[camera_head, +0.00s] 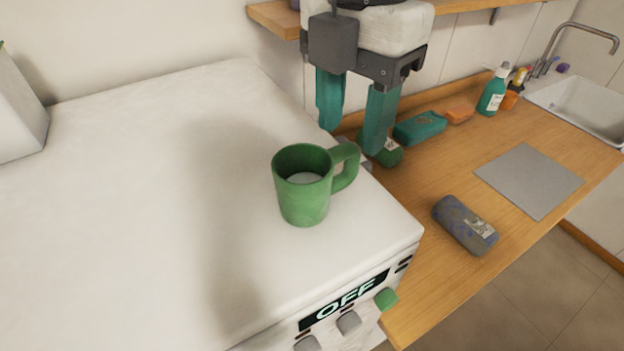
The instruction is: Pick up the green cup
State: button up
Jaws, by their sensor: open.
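The green cup (303,203) stands upright on the white appliance top (150,200), near its right edge. Its handle points to the right and slightly back. Nothing is between the fingers, and the cup is not held. The right finger overlaps a green object on the counter behind it in the picture.
The wooden counter (420,285) lies lower on the right, with a dark patterned can-like object (464,225), a grey mat (528,181), a teal package (419,129), an orange block (459,114) and a teal bottle (492,93). A sink (585,105) is far right. The appliance top left of the cup is clear.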

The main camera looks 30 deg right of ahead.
aim_at(352, 153)
jog(key=shift+s+f+p, duration=0.2)
jog(key=shift+f+p, duration=0.95)
jog(key=shift+f, duration=1.9)
grip_shut()
